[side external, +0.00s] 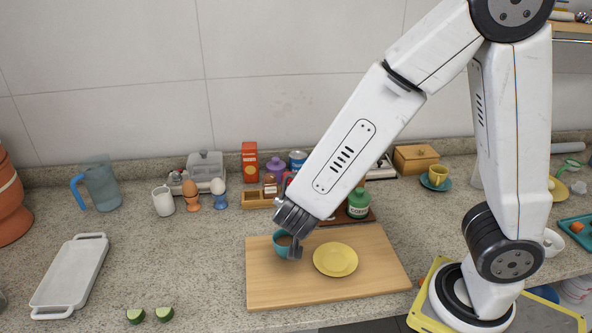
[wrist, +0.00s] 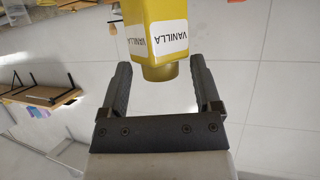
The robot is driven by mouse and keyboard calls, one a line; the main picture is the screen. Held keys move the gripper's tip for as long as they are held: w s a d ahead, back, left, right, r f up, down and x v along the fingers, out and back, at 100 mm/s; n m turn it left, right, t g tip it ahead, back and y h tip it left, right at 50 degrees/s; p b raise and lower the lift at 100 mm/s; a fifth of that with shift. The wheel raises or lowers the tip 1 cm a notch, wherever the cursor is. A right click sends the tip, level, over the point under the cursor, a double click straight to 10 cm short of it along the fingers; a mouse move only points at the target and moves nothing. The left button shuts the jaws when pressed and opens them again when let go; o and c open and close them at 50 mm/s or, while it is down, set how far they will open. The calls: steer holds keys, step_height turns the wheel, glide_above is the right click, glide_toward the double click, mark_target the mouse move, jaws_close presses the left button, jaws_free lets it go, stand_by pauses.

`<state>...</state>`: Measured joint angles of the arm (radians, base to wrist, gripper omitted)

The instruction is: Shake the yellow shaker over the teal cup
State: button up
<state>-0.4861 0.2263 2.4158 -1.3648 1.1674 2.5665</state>
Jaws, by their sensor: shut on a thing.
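The teal cup (side external: 279,251) stands upright on the wooden board, partly covered by my gripper. My gripper (side external: 293,248) is low over the cup, its fingers at the cup's right side in the side external view. In the wrist view my gripper (wrist: 162,88) has the yellow shaker (wrist: 157,35) between its two fingers and is shut on it. The shaker is a square yellow body with a white VANILLA label and a darker round end. I cannot make out the shaker in the side external view.
A yellow plate (side external: 335,260) lies on the wooden board (side external: 300,290), right of the cup. A green canister (side external: 358,204) and a purple bottle (side external: 276,169) stand behind. A white tray (side external: 70,275) and cut green pieces (side external: 150,315) lie left. The counter between them is clear.

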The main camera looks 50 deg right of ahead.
steer(key=f+n+g+h, duration=0.1)
steer(key=n, duration=0.1)
steer(key=w+a+f+n+g+h, duration=0.1)
steer(key=f, duration=0.1)
steer(key=w+f+n+g+h, duration=0.1)
steer(key=f+n, duration=0.1)
steer(key=shift+w+a+n, duration=0.2)
steer(key=shift+n, duration=0.1)
steer(key=shift+w+a+f+n+g+h, duration=0.25)
steer(key=shift+f+n+h, duration=0.6)
steer(key=shift+n, duration=0.9)
steer(key=shift+w+a+f+n+g+h, duration=0.1)
steer(key=shift+w+f+n+g+h, duration=0.15)
steer(key=shift+f+n+h, duration=1.05)
steer(key=shift+w+a+f+n+g+h, duration=0.15)
steer(key=shift+w+n+h, duration=0.3)
steer(key=shift+n, duration=1.8)
steer(key=shift+s, duration=0.1)
steer(key=shift+r, duration=0.15)
steer(key=shift+r, duration=0.8)
